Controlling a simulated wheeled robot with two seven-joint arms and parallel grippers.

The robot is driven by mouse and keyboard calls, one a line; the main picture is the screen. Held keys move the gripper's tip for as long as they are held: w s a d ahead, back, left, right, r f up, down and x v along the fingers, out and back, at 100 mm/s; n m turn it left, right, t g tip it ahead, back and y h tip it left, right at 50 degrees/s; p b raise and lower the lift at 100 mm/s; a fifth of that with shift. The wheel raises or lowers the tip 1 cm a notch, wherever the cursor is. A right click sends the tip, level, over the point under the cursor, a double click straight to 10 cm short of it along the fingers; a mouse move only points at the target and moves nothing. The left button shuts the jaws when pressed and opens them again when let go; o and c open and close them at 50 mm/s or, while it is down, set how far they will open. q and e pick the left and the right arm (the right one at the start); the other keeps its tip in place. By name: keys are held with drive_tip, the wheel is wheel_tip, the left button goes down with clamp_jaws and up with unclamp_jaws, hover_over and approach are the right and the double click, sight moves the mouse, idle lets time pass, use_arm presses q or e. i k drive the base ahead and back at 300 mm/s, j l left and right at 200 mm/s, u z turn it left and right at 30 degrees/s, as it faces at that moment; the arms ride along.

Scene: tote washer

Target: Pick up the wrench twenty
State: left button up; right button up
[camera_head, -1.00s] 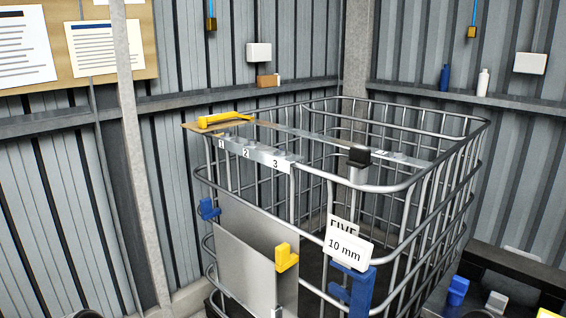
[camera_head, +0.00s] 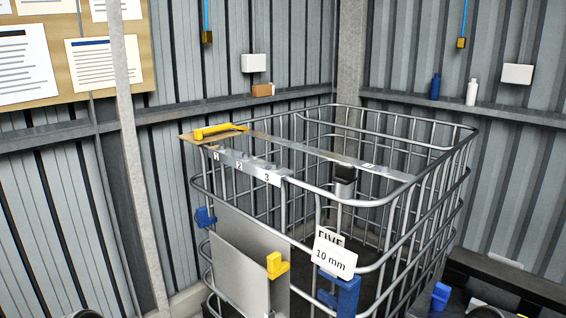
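I cannot make out a wrench marked twenty in this view. A yellow-handled object (camera_head: 220,130) lies on a flat plate at the cage's far left corner. Neither gripper shows.
A yellow bracket (camera_head: 277,265) and a blue bracket (camera_head: 205,217) sit by grey panels (camera_head: 238,268) on the cage front. A dark ledge (camera_head: 510,280) with a blue block (camera_head: 440,296) is at lower right. Blue (camera_head: 435,87) and white (camera_head: 472,92) bottles stand on the wall rail.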

sight(199, 133)
drive_tip(key=i+j+z, duration=0.1)
drive_tip(key=i+j, duration=0.15)
drive_tip(key=i+j+z, duration=0.1)
drive_tip(key=i+j, duration=0.15)
drive_tip(key=j, duration=0.25)
drive_tip(key=i+j, duration=0.2)
drive_tip(key=j, duration=0.2)
drive_tip(key=i+j+z, duration=0.15)
drive_tip(key=j, duration=0.2)
drive_tip(key=i+j+z, duration=0.1)
drive_tip(key=i+j, duration=0.15)
drive_tip(key=j, duration=0.2)
drive_tip(key=i+j+z, duration=0.1)
drive_tip(key=j, duration=0.35)
drive_tip(key=i+j, duration=0.25)
drive_tip(key=j, duration=0.2)
drive_tip(key=i+j+z, duration=0.15)
drive_tip(key=j, duration=0.3)
